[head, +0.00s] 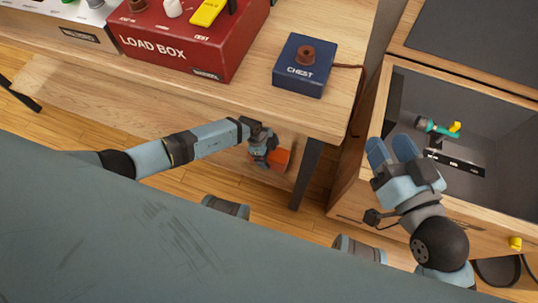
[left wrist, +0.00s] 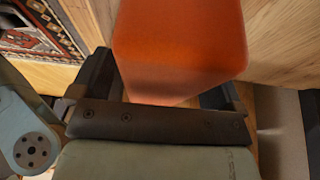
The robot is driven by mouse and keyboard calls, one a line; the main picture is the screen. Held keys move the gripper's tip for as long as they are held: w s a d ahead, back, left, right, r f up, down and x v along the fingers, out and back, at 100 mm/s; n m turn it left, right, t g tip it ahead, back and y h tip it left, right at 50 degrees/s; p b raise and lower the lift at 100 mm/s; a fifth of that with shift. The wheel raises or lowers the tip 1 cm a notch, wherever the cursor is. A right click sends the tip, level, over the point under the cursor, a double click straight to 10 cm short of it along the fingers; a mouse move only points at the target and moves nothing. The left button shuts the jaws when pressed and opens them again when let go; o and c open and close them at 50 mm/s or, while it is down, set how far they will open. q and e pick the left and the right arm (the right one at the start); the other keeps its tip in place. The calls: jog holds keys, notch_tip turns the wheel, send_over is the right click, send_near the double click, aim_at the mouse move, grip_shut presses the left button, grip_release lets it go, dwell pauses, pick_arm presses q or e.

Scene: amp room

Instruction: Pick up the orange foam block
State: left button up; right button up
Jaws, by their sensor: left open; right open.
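The orange foam block (head: 281,159) shows below the table's front edge in the head view, partly hidden by my left gripper (head: 266,157). In the left wrist view the block (left wrist: 180,45) is large and close, its near end between the two dark fingers of my left gripper (left wrist: 160,95). That gripper is open around the block; whether a finger touches it I cannot tell. My right gripper (head: 391,150) is open and empty, its blue fingertips over the near left part of the open drawer.
A dark table leg (head: 307,172) stands right of the block. The drawer (head: 480,120) holds a teal and yellow item (head: 437,127).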

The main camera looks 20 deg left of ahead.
dwell(0.3)
pick_arm(q)
jog(key=c, duration=1)
